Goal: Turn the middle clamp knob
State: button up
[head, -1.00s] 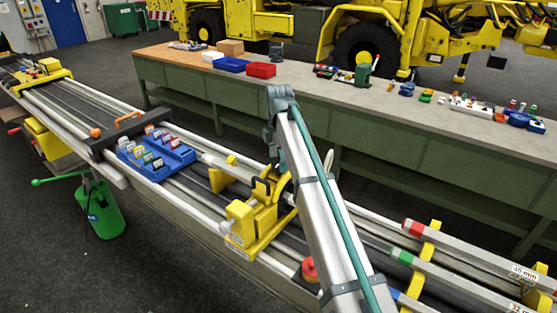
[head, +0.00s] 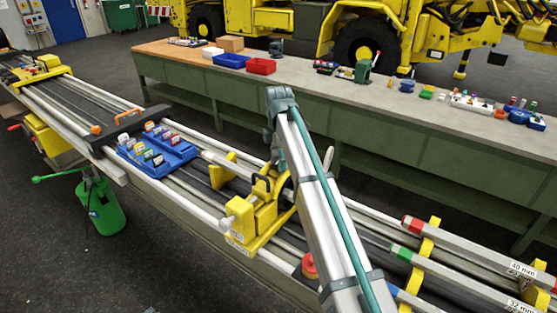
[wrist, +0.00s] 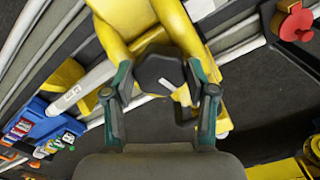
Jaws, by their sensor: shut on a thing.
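In the wrist view a dark, many-sided clamp knob (wrist: 158,72) with a pale mark on its face sits between the fingers of my gripper (wrist: 160,88). The fingers are shut on the knob, one on each side. Behind the knob is the yellow body of the clamp (wrist: 128,22). In the head view the yellow clamp (head: 262,215) stands across the grey rails at the middle. There my arm (head: 318,190) passes in front, and the fingers and the gripped knob are mostly hidden.
A blue tray (head: 160,158) with several small coloured pieces lies on the rails left of the clamp. A red knob (head: 308,265) is near my arm, also at top right in the wrist view (wrist: 293,22). A long green workbench (head: 400,150) stands behind the rails.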

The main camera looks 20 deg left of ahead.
jog(key=shift+m, duration=0.3)
jog(key=m, duration=0.3)
jog(key=shift+m, duration=2)
jog(key=o, duration=1.2)
jog(key=shift+c, duration=0.2)
notch_tip(320, 180, up, 12)
